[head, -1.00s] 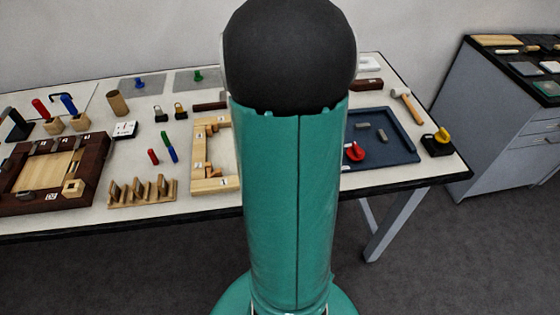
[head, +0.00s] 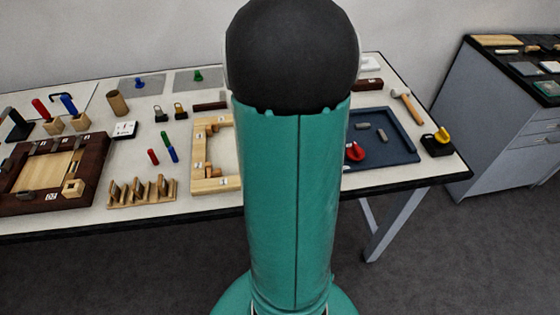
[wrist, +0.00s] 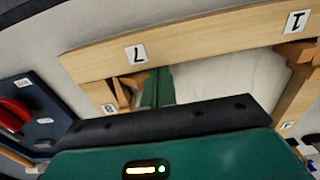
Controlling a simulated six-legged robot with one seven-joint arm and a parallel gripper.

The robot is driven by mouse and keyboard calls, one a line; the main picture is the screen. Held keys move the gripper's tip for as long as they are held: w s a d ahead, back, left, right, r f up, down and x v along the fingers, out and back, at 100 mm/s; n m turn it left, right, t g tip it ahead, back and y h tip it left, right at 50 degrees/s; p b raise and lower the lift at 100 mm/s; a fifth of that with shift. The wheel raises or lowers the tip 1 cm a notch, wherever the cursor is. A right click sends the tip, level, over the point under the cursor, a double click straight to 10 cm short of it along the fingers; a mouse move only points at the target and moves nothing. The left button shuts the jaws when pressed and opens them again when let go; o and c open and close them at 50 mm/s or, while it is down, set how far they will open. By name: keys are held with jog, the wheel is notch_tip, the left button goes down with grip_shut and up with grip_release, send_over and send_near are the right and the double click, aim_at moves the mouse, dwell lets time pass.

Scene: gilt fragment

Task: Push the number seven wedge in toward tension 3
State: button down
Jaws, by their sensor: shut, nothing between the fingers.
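A pale wooden frame (wrist: 200,40) with numbered white labels fills the upper wrist view. The label reading seven (wrist: 135,54) is upside down on its far rail. Below that label, in the frame's left inner corner, are brown wooden wedge pieces (wrist: 124,92); which one is the number seven wedge I cannot tell for sure. My gripper (wrist: 158,80) is shut and empty, its green fingers inside the frame just right of those pieces. Whether they touch is unclear. In the head view the frame's left part (head: 199,155) shows; my arm hides its right part and the gripper.
A dark blue tray (head: 400,153) with a red-handled piece (head: 355,151) is right of my arm; its edge also shows at left in the wrist view (wrist: 50,105). A slotted wooden rack (head: 145,192) and a dark framed panel (head: 85,180) stand left. The frame's pale middle is clear.

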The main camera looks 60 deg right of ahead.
jog(key=shift+s+d, duration=0.4)
dwell(0.4)
jog(key=shift+r, duration=0.15)
jog(key=shift+w+a+r, duration=0.15)
jog(key=shift+r, duration=0.65)
jog(key=shift+w+a+r, duration=0.1)
jog(key=shift+r, duration=0.65)
jog(key=shift+w+a+r, duration=0.15)
jog(key=shift+r, duration=0.65)
jog(key=w+a+r+n+t+h, duration=0.1)
jog(key=w+a+r+n, duration=0.2)
jog(key=w+a+r, duration=0.45)
jog(key=s+a+r+n+t, duration=0.1)
jog(key=a+r+n, duration=0.1)
jog(key=a, duration=0.6)
jog(key=s+a+r+n+t, duration=0.1)
jog(key=a+r+n+t, duration=0.1)
jog(key=a, duration=0.6)
jog(key=s+a+r+n+t+y, duration=0.1)
jog(key=s+a+r+n, duration=0.1)
jog(key=a, duration=0.6)
jog(key=shift+r+n+t, duration=0.3)
jog(key=shift+r+n, duration=0.1)
jog(key=shift+r, duration=0.5)
jog(key=shift+s, duration=0.1)
